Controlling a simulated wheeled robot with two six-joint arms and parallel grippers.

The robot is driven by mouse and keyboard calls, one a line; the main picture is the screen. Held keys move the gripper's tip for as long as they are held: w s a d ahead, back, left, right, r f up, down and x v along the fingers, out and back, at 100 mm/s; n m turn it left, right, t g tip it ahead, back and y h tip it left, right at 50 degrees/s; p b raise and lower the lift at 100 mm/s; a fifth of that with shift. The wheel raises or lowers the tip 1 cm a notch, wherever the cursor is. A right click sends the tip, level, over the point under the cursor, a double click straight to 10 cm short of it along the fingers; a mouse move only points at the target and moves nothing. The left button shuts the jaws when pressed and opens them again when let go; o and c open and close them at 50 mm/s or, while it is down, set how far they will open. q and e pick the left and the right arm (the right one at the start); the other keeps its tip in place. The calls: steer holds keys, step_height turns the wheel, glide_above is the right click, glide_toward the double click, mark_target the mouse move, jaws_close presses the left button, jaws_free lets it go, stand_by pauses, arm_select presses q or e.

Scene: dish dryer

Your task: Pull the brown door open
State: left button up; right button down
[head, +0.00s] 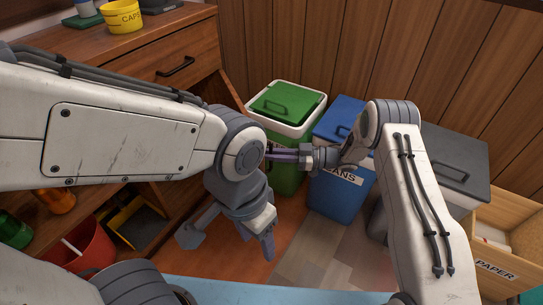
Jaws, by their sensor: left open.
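A brown wooden cabinet (120,55) stands at the left in the head view. Its upper front (205,55) bears a black bar handle (175,67). I cannot tell whether this front is a door or a drawer. A brown panel (233,90) stands at the cabinet's right edge; whether it is a door is unclear. My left gripper (229,240) is open and empty, pointing down, below and right of the handle and apart from it. My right gripper (283,155) points left, partly hidden by my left arm; its jaw state is unclear.
Green (290,105), blue (340,190) and grey (455,165) bins stand along the panelled wall. A wooden paper box (510,245) is at the right. A red bucket (85,245) sits at lower left. A yellow container (122,17) stands on the cabinet top.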

steer(key=c, duration=1.2)
jaws_free()
steer(key=shift+o, duration=0.2)
steer(key=shift+r, duration=0.3)
steer(key=s+d+r+p, duration=0.5)
steer(key=d+r+p, duration=0.2)
steer(key=d+r, duration=0.3)
steer(key=shift+s+d+r, duration=0.2)
